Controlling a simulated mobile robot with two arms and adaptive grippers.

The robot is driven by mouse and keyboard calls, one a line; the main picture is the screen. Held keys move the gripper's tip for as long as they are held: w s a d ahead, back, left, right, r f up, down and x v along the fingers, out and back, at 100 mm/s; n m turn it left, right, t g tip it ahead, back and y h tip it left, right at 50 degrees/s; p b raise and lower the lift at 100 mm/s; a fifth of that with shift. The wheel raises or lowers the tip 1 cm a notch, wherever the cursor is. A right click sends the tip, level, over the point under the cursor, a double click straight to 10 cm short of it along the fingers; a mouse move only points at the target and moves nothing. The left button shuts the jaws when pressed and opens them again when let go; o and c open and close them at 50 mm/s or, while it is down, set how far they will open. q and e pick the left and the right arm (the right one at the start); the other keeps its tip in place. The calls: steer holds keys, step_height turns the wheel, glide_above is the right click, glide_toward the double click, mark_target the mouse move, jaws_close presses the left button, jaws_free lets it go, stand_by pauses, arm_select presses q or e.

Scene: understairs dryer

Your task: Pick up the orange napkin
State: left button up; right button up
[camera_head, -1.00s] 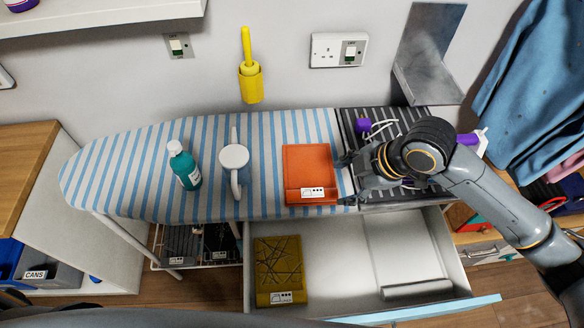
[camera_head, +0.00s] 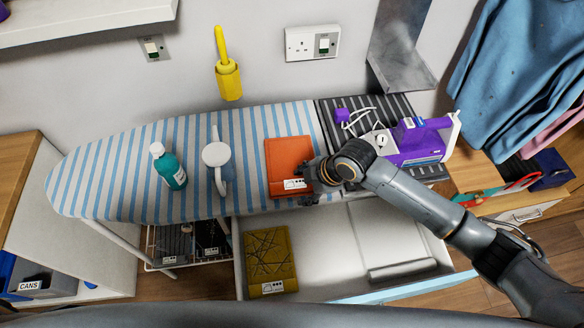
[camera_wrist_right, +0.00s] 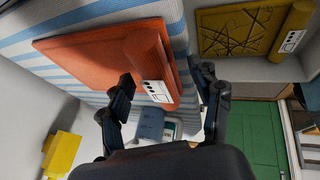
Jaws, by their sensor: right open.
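The orange napkin (camera_head: 288,153) is a folded square with a white label on its front edge. It lies flat on the striped ironing board (camera_head: 112,172), near the drawer side. It also fills the left of the right wrist view (camera_wrist_right: 90,62). My right gripper (camera_head: 306,183) is open at the napkin's right front corner. In the wrist view its two fingers (camera_wrist_right: 166,88) stand apart, one overlapping the napkin, with the labelled edge showing between them. I cannot tell whether a finger touches the cloth. My left gripper is not in view.
A purple iron (camera_head: 416,146) rests on the dark striped pad at right. Below is an open drawer (camera_head: 340,245) with a mustard napkin (camera_head: 268,255).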

steer(key=c, duration=1.3)
steer(key=shift+o, duration=0.2)
steer(key=shift+r, duration=0.1)
